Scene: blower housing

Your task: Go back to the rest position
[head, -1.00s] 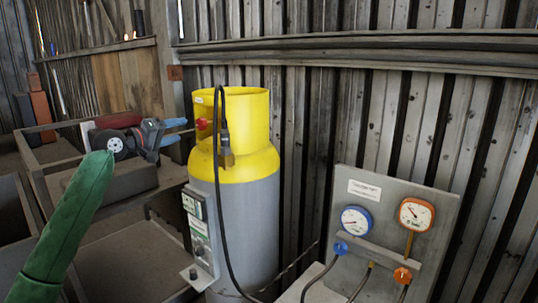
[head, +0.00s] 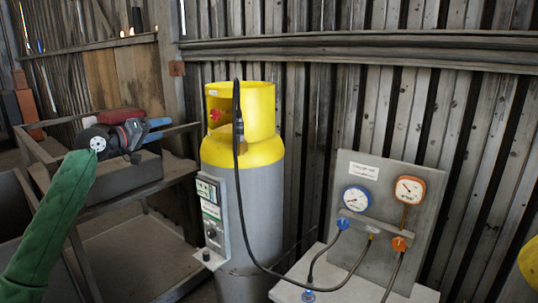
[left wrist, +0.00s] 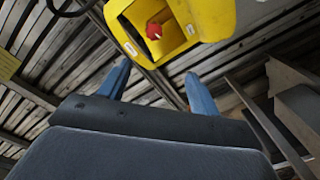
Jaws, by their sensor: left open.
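My left gripper (head: 160,129) is in the left of the head view, at the end of my green-sleeved arm. Its blue fingers point right, towards the yellow and grey cylinder (head: 262,205), with a gap between. In the left wrist view the two blue fingers (left wrist: 157,69) stand apart with nothing between them. The yellow cylinder collar (left wrist: 215,18) with a red knob (left wrist: 154,30) lies beyond them. My right gripper is not in view.
A gauge panel (head: 386,212) with blue and orange dials stands right of the cylinder. A black hose (head: 258,262) runs between them. A grey shelf rack (head: 184,166) is behind my left arm. A plank wall (head: 330,100) closes the back.

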